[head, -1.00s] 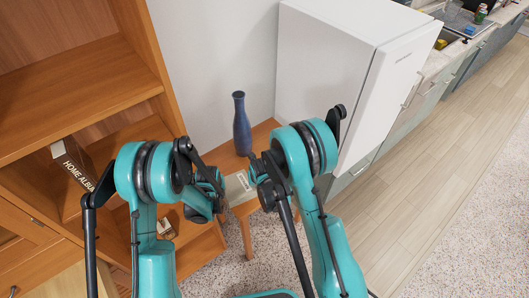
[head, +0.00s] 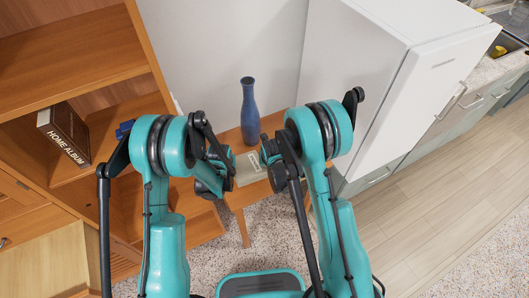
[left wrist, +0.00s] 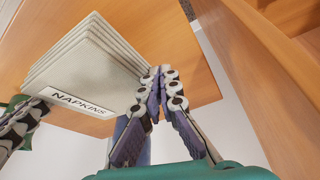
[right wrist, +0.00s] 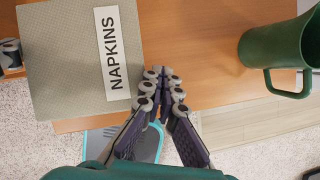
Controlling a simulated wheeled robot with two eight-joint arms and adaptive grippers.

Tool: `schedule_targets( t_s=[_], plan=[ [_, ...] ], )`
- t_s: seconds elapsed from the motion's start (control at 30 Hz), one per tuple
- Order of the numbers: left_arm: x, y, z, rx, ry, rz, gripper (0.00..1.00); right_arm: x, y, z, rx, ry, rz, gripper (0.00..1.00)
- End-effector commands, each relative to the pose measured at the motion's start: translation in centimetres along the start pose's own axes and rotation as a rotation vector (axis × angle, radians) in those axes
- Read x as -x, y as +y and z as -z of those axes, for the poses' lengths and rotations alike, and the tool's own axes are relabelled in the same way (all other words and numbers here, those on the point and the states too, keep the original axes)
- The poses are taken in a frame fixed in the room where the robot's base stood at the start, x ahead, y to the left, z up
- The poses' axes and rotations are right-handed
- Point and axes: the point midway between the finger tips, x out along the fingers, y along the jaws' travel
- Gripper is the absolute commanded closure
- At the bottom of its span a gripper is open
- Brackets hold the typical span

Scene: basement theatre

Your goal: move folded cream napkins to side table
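The folded cream napkins (head: 250,168) form a flat stack at the small wooden side table (head: 238,196), between my two grippers. A "NAPKINS" label shows on the stack in the left wrist view (left wrist: 85,65) and the right wrist view (right wrist: 75,60). My left gripper (left wrist: 157,85) has its fingertips together beside one edge of the stack. My right gripper (right wrist: 163,85) has its fingertips together beside the opposite edge. Neither has the stack between its own fingers. I cannot tell whether the fingertips press on it or whether it is clear of the tabletop.
A blue vase (head: 249,112) stands at the table's back. A green mug (right wrist: 275,50) is on the right wrist side. A wooden shelf unit (head: 75,60) with a "HOME ALBUM" box (head: 62,135) is left; a white fridge (head: 365,75) is right. Floor is open at right.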

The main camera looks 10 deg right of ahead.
Motion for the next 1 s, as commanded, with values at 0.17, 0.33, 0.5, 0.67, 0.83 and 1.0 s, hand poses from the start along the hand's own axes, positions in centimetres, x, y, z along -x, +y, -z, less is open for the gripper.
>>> schedule_targets(
  t_s=[0.17, 0.33, 0.5, 0.67, 0.83, 1.0],
  plan=[
    [-0.6, 0.1, -0.2, 0.0, 0.0, -0.002, 1.0, -0.6, 0.1, 0.2, 0.0, 0.0, -0.001, 1.0],
    [-1.5, 0.1, -0.6, 0.0, 0.0, -0.001, 1.0, -1.5, 0.1, 0.6, 0.0, 0.0, -0.001, 1.0],
    [-2.7, 0.1, -1.0, 0.0, 0.0, -0.001, 1.0, -2.7, 0.1, 1.0, 0.0, 0.0, -0.001, 1.0],
    [-3.0, 0.0, -1.2, 0.0, 0.0, -0.001, 1.0, -3.0, 0.0, 1.2, 0.0, 0.0, -0.001, 1.0],
    [-2.9, -0.8, -1.2, 0.002, 0.0, 0.0, 1.0, -2.9, -0.8, 1.1, -0.002, 0.0, 0.0, 1.0],
    [-2.9, -1.4, -1.2, 0.0, 0.0, 0.0, 0.79, -2.9, -1.4, 1.2, 0.0, 0.0, 0.0, 1.0]
  ],
)
